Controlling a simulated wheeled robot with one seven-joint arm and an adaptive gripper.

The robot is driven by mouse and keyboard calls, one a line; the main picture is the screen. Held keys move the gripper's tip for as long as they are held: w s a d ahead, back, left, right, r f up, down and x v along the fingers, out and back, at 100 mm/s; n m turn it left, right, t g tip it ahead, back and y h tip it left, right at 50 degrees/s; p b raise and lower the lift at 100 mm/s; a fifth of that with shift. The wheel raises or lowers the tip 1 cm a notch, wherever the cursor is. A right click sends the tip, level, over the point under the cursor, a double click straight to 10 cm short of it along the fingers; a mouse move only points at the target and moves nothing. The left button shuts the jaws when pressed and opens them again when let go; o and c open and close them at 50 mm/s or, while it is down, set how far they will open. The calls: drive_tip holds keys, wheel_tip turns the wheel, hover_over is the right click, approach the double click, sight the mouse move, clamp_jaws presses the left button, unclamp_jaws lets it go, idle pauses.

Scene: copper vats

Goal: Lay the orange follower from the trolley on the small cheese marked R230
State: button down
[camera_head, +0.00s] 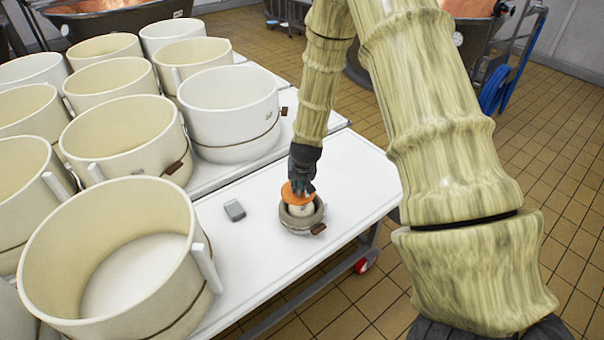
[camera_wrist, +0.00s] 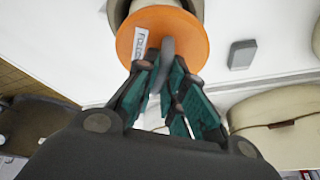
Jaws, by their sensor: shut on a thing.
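The orange follower (camera_head: 290,193) is a flat disc. In the wrist view it (camera_wrist: 188,30) bears a white label with small print and a grey grip. My gripper (camera_head: 301,182) is shut on that grip, its teal-padded fingers on either side in the wrist view (camera_wrist: 163,72). The disc is directly over a small pale cheese (camera_head: 301,211), which stands inside a low grey-brown hoop (camera_head: 302,226) on the white table. I cannot tell whether disc and cheese touch. The disc hides most of the cheese, and I cannot read a mark on it.
Several large cream moulds, such as one at the front left (camera_head: 115,255), crowd the left of the white table (camera_head: 345,180). A small grey block (camera_head: 235,210) lies left of the hoop. The tabletop right of the hoop is clear up to its edge.

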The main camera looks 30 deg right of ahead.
sight(302, 194)
drive_tip(key=shift+d+f, duration=0.1)
drive_tip(key=shift+d, duration=0.5)
drive_tip(key=shift+f+b, duration=2.05)
drive_tip(key=shift+f, duration=0.4)
drive_tip(key=shift+r+p, duration=0.2)
drive_tip(key=shift+p, duration=0.15)
drive_tip(key=shift+f, duration=0.75)
drive_tip(key=c, duration=1.4)
unclamp_jaws()
